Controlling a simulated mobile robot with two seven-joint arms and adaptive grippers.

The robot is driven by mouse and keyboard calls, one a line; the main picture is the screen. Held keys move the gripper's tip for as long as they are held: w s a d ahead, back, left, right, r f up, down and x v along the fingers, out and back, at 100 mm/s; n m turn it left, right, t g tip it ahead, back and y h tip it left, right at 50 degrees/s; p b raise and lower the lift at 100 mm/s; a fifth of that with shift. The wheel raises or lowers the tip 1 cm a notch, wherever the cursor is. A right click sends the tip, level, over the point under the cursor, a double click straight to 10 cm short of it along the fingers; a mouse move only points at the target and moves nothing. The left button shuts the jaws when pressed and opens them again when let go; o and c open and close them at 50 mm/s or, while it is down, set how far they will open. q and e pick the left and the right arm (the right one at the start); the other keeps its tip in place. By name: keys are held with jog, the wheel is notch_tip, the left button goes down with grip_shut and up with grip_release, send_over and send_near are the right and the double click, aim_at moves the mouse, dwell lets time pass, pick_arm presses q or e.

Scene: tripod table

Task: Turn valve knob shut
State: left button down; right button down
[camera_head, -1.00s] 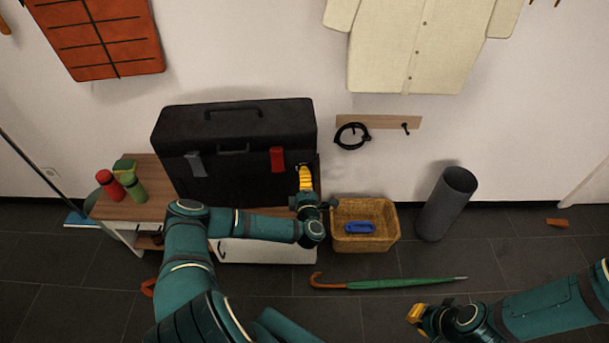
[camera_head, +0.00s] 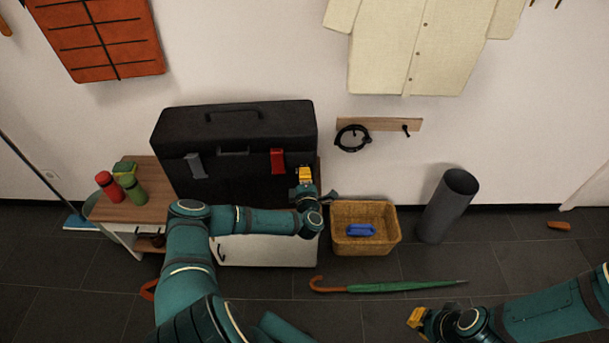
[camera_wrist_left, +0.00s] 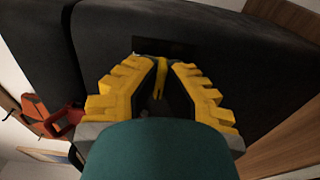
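A narrow yellow piece, which looks like the valve knob (camera_wrist_left: 161,76), stands upright in front of a dark recess in the black case in the left wrist view. The black case (camera_head: 235,125) stands on the bench in the head view. My left gripper (camera_wrist_left: 161,68) has its two yellow fingers apart, one on each side of the yellow piece, with gaps visible. In the head view my left gripper (camera_head: 305,174) is at the right end of the case's front and hides the knob. My right gripper (camera_head: 418,317) is low at the right, far from the case; its opening is unclear.
A red latch (camera_head: 277,160) is on the case just left of my left gripper. A wicker basket (camera_head: 345,242) with a blue item stands right of the bench (camera_head: 125,212). A green umbrella (camera_head: 400,286) lies on the floor. A grey cylinder (camera_head: 445,207) stands further right.

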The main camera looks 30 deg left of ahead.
pick_arm(q)
jog(key=shift+r, duration=0.1)
jog(key=m+p, duration=0.2)
jog(key=m, duration=0.1)
jog(key=shift+w+r, duration=0.1)
jog(key=shift+r, duration=0.1)
jog(key=m+p, duration=0.1)
jog(key=m, duration=0.2)
jog(key=shift+p, duration=0.4)
jog(key=m+p, duration=0.1)
jog(key=m, duration=0.1)
jog(key=shift+m, duration=0.4)
jog(key=m, duration=0.4)
jog(key=shift+p, duration=0.4)
jog(key=m, duration=0.4)
jog(key=shift+m, duration=0.3)
jog(key=shift+a+m, duration=0.1)
jog(key=shift+m, duration=0.2)
